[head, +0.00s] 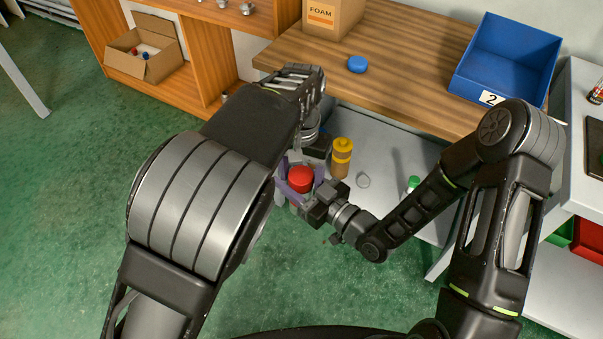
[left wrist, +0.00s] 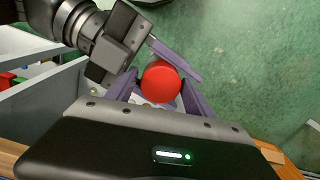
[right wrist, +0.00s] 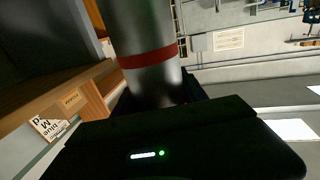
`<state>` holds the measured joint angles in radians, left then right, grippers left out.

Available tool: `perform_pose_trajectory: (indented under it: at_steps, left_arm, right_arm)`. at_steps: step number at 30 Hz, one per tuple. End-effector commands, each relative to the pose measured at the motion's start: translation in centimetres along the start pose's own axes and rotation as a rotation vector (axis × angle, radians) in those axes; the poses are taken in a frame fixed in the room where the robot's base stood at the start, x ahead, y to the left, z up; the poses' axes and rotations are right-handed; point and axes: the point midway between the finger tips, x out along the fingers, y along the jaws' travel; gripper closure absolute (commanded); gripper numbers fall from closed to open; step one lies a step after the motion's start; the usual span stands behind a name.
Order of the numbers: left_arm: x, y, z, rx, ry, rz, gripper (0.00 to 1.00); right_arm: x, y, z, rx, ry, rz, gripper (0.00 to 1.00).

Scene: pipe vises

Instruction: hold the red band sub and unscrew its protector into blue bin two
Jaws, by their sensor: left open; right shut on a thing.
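The red band sub (right wrist: 148,62) is a grey metal cylinder with a red band, in the right wrist view. My right gripper (head: 309,194) is shut on it. The red protector (head: 300,177) is a round cap on the sub's upper end, and it shows end-on in the left wrist view (left wrist: 161,82). My left gripper (left wrist: 160,96) is open, with purple fingers on either side of the protector; whether they touch it I cannot tell. In the head view my left arm hides part of this gripper. Blue bin two (head: 506,59), labelled 2, stands on the wooden bench and looks empty.
A blue cap (head: 357,64) and a foam box (head: 332,14) are on the wooden bench (head: 410,70). A yellow-capped piece (head: 342,157) and a green-capped piece (head: 413,184) stand on the grey surface below.

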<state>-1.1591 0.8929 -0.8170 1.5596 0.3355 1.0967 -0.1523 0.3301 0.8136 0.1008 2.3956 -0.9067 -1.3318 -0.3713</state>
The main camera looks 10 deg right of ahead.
Motion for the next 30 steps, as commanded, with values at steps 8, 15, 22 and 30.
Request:
perform_pose_trajectory:
  at_steps: [8,15,22,30]
  left_arm:
    - [-3.5,0.0,-0.2,-0.002,0.006,0.003,0.29]
    - [-4.4,0.0,0.0,-0.002,0.002,0.001,0.29]
    - [-4.5,0.0,-0.1,0.011,0.002,0.001,0.38]
    - [-6.2,0.0,-0.1,0.287,0.004,0.001,0.42]
  right_arm:
    - [0.0,0.1,0.0,0.000,-0.001,0.002,1.00]
    - [0.0,0.0,0.0,0.000,0.001,0.001,1.00]
    - [0.0,0.0,-0.1,0.000,0.001,0.001,1.00]
    - [0.0,0.0,-0.1,-0.001,0.001,0.000,1.00]
